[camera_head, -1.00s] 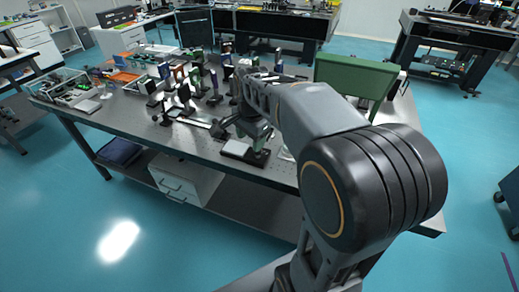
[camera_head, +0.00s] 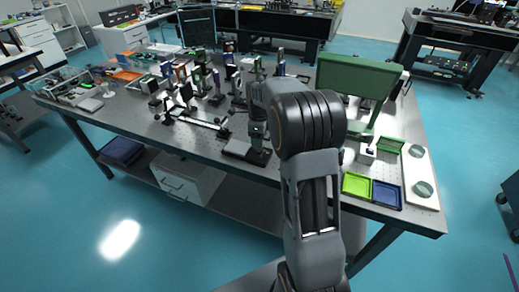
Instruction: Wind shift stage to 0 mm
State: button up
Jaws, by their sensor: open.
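A low stage with a pale flat plate (camera_head: 243,151) and a dark base sits near the table's front edge, in the middle of the view. A greenish upright part (camera_head: 257,142) stands at its right side. I cannot read any scale or knob setting on it. My arm reaches over the table from the front right, and its wrist points down above this stage. My gripper (camera_head: 257,129) is open, small and partly hidden by my own arm, close to the greenish part. I cannot tell whether it touches it.
A rail with a carriage (camera_head: 201,123) lies left of the stage, with several upright optic mounts behind. A green panel (camera_head: 357,77) stands at the back right. A lime tray (camera_head: 356,185), a blue tray (camera_head: 387,194) and a white board (camera_head: 418,176) lie front right.

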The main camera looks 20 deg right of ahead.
aim_at(259, 151)
jog(key=shift+f, duration=2.9)
jog(key=c, duration=0.9)
